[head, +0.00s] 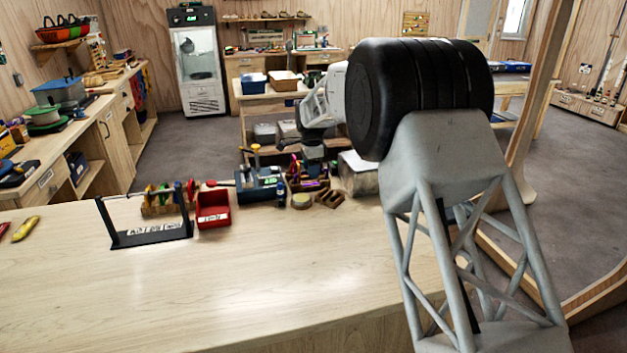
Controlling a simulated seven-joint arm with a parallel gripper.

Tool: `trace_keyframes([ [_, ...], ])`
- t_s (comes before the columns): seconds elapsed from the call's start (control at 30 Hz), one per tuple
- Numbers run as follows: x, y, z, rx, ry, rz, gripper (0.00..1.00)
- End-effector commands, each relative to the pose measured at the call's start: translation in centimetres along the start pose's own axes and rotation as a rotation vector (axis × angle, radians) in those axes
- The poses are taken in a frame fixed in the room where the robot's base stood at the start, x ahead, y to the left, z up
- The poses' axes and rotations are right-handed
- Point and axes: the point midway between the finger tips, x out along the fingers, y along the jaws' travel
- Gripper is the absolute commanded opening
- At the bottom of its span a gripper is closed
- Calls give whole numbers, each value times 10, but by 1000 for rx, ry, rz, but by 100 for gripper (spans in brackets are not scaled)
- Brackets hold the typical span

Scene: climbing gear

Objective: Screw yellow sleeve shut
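A black stand with a horizontal bar (150,235) and a white label stands on the near workbench at left. Small green, yellow and red pieces show at its bar; they look like hanging climbing gear, but are too small to tell apart. I cannot tell which one bears the yellow sleeve, or whether a sleeve is open or shut. A yellow item (26,228) lies flat at the bench's left end. My gripper (313,165) is dark and small, pointing down over the clutter at the bench's back edge, right of the stand. Its fingers are not clear.
A red bin (213,209) stands right of the stand. A blue device (262,186), a tape roll (300,201) and a wooden box (330,198) line the back edge near my gripper. The front of the workbench (230,285) is clear. My arm covers the right side.

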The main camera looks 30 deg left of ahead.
Motion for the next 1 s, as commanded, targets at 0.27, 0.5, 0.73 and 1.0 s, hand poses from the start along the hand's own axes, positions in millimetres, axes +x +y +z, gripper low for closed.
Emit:
trace_keyframes([
  [0.27, 7, 0, 0, 0, 0, 1, 47],
  [0.5, 12, 0, 0, 0, 0, 2, 47],
  [0.73, 18, 0, 0, 0, 0, 2, 47],
  [1.0, 24, 0, 0, 0, 0, 1, 47],
])
